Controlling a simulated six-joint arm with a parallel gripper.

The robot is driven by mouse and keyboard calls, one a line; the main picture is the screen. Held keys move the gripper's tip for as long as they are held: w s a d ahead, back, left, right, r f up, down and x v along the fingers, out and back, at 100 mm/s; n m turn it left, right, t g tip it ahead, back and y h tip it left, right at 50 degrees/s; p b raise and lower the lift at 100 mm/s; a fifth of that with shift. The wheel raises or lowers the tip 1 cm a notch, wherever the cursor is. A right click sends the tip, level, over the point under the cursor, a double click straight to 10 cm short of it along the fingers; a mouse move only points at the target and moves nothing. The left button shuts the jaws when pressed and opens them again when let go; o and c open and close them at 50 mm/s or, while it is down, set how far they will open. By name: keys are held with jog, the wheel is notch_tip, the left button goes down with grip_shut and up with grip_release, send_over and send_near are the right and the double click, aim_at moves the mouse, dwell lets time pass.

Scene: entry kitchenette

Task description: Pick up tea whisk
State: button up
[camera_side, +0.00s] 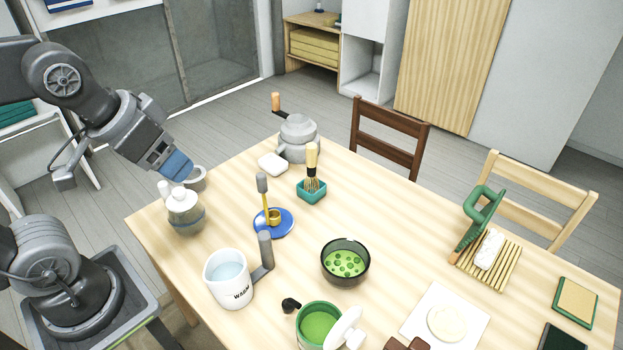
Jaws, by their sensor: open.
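The tea whisk (312,164) has a pale bamboo handle and a darker tined lower part. It stands upright in a small square teal holder (313,194) near the back edge of the table. My gripper (178,167), with a blue end, is open at the table's left side. It is well to the left of the whisk and apart from it. Its fingers are small and partly hard to make out. The whisk's bottom is hidden in the holder.
A grey hand mill (298,140) and a white block (272,163) stand behind the whisk. A yellow-stemmed tool stands on a blue dish (285,229). Two chairs line the back edge.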

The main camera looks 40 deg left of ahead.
aim_at(307, 155)
notch_tip(307, 155, up, 4)
jog(key=w+a+m+t+y, duration=0.2)
jog(key=w+a+m+y, duration=0.8)
jog(key=w+a+m, duration=0.3)
jog(key=w+d+m+t+h, duration=0.1)
jog(key=w+d+m+t, duration=0.25)
jog(key=w+m, duration=0.5)
jog(key=w+d+m+t+h, duration=0.1)
jog(key=w+d+m+t, duration=0.3)
jog(key=w+m, duration=0.45)
notch_tip(307, 155, down, 30)
jog(key=f+m+t+h, duration=0.1)
jog(key=t, duration=0.1)
jog(key=shift+m+g, duration=0.25)
jog(key=shift+m, duration=0.05)
jog(key=x, duration=0.9)
jog(key=shift+s+a+r, duration=0.1)
jog(key=shift+a+r, duration=0.05)
jog(key=shift+r, duration=0.1)
jog(key=shift+d+x, duration=0.2)
jog(key=shift+x, duration=1.15)
jog(key=shift+d+x, duration=0.2)
jog(key=shift+x, duration=1.1)
